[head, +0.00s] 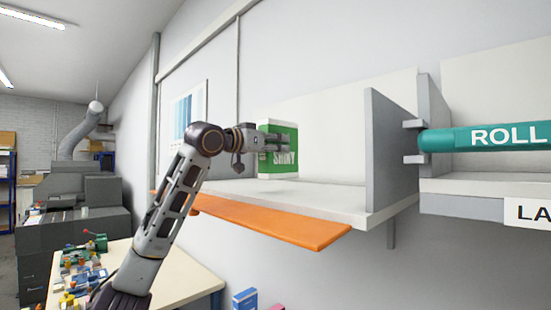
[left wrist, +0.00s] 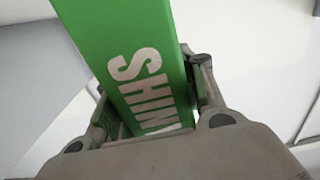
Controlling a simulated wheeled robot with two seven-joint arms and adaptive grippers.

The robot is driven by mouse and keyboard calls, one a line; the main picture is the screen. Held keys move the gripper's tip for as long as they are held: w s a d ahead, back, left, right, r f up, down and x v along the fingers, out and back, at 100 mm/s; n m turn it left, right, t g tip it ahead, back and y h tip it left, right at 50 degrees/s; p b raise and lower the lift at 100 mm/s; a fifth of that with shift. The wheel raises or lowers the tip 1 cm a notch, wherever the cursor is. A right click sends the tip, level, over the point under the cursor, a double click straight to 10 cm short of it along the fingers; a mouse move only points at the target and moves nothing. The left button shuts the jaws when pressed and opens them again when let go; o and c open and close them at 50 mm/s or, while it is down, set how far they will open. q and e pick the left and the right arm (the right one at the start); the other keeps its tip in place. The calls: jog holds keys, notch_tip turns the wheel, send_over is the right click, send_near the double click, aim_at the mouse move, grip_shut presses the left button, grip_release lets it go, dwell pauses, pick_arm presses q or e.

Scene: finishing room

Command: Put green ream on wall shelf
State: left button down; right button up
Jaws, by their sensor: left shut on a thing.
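The green ream (head: 284,168), with white lettering, is upright at the wall shelf (head: 325,203), over its white board. I cannot tell whether its lower edge touches the board. My left gripper (head: 272,143) reaches in from the left and is shut on the ream. In the left wrist view the green ream (left wrist: 122,35) sits between the two fingers of my left gripper (left wrist: 150,112), one on each side. My right gripper is not in view.
An orange strip (head: 270,222) runs along the shelf's front. A grey upright panel (head: 392,150) closes its right end. Beyond it a teal roll (head: 490,137) sits in a holder. A table (head: 175,275) with small colourful items stands lower left.

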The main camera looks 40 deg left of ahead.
aim_at(276, 157)
pick_arm(q)
jog(key=shift+f+b, duration=0.6)
jog(key=shift+f, duration=1.15)
jog(key=shift+f, duration=0.1)
jog(key=c, duration=1.3)
grip_release()
jog(key=shift+f, duration=0.15)
jog(key=o, duration=0.4)
jog(key=shift+r, duration=0.2)
